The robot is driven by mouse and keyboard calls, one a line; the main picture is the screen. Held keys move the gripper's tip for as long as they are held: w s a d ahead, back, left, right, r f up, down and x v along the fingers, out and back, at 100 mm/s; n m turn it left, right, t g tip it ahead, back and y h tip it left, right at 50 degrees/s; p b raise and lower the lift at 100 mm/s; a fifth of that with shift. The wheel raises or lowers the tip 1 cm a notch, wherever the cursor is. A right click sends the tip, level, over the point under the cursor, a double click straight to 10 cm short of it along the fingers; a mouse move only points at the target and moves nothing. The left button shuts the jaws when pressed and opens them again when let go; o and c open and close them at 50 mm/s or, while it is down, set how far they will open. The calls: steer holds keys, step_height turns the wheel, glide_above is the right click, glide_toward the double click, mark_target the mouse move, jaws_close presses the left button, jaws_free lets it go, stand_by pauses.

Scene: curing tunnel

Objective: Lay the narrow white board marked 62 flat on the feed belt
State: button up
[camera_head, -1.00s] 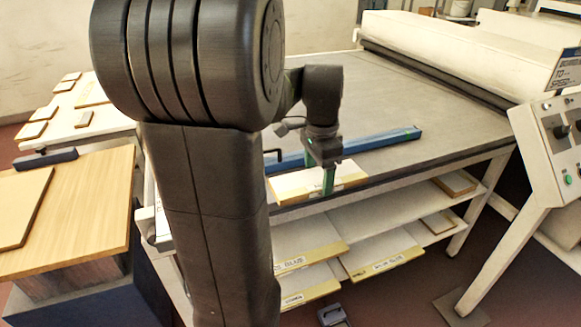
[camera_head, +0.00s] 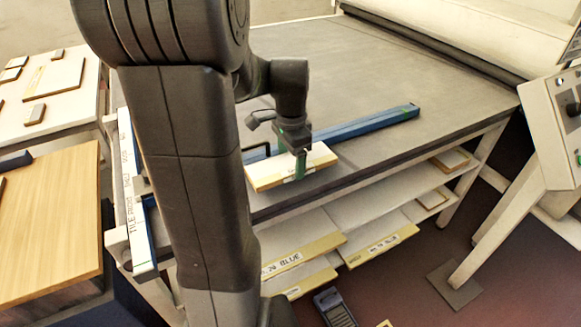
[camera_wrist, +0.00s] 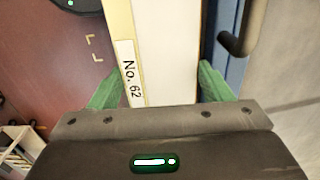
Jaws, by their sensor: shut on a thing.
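The narrow white board (camera_head: 268,172) has a yellowish edge, and its label "No. 62" reads clearly in the wrist view (camera_wrist: 150,50). My gripper (camera_head: 301,165) is shut on it, with green fingers on both sides of the board in the wrist view (camera_wrist: 158,90). In the head view the board lies across the near edge of the grey feed belt (camera_head: 350,75), in front of a blue bar. I cannot tell whether it touches the belt. My arm hides part of the belt's left side.
The blue bar (camera_head: 375,122) lies along the near part of the belt, with a dark hook-shaped handle (camera_wrist: 243,40) beside the board. Shelves below hold boards with yellow edges (camera_head: 300,255). A wooden table (camera_head: 50,220) stands left. The belt beyond the bar is clear.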

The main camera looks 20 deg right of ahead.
mark_target(291, 162)
steer(key=shift+f, duration=1.5)
steer(key=shift+f, duration=0.2)
steer(key=o, duration=0.7)
steer(key=shift+o, duration=0.2)
steer(key=shift+r, duration=0.15)
step_height(291, 162, up, 12)
steer(key=shift+p, duration=0.4)
